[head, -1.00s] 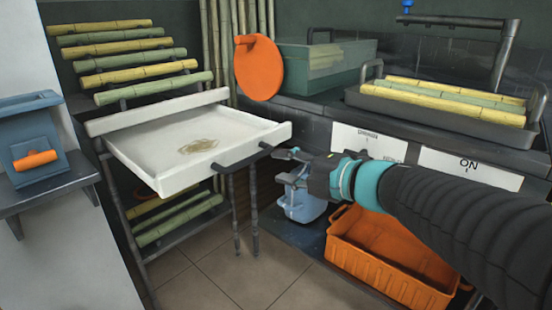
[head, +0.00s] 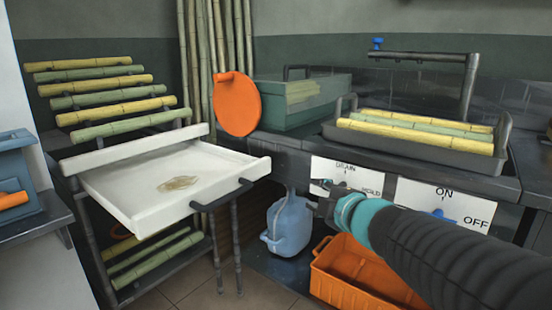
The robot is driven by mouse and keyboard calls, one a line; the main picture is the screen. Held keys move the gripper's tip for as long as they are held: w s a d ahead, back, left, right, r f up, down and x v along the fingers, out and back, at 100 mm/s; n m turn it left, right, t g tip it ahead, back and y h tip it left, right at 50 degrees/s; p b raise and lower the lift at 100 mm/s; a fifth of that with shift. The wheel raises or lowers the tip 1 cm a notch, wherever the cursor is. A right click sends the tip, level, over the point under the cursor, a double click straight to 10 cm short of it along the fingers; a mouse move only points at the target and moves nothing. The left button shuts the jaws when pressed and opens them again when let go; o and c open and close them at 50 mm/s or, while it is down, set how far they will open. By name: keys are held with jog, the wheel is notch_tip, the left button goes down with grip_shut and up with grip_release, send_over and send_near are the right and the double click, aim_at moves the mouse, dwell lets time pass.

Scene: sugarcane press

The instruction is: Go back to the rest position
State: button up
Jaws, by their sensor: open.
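My gripper (head: 326,198) is at the right of centre in the head view, at the end of my arm coming from the lower right. It is in front of the white DRAIN/HOLD panel (head: 322,169) and hides part of it. It is empty, and its fingers are small and partly hidden by the wrist. The white tray (head: 128,172) with a dark handle (head: 222,195) is to the left, apart from my gripper. A tan stain or puddle (head: 178,183) lies in the tray.
An orange crate (head: 335,272) and a blue jug (head: 288,226) sit below the counter, close to my arm. A tray of canes (head: 345,144) and a green box (head: 280,120) stand on the counter. A cane rack is at left. An ON/OFF panel (head: 410,191) is beside my wrist.

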jog(key=s+d+f+m+g+h+p, duration=0.1)
jog(key=s+d+f+m+g+h, duration=0.2)
jog(key=d+m, duration=0.35)
jog(key=s+d+f+m+g+h+p, duration=0.1)
jog(key=s+d+f+m+h, duration=0.2)
jog(key=s+d+m+h, duration=0.3)
jog(key=s+a+m+g+y+p, duration=0.1)
jog(key=s+a+m+g+p, duration=0.1)
jog(key=s, duration=0.5)
jog(key=s+a+m+g+y+p, duration=0.2)
jog(key=s+a+m+p, duration=0.1)
jog(key=s, duration=0.4)
jog(key=shift+s+a+r+m+g+p, duration=0.35)
jog(key=shift+m+p, duration=0.3)
jog(key=shift+m, duration=0.3)
jog(key=shift+d, duration=0.15)
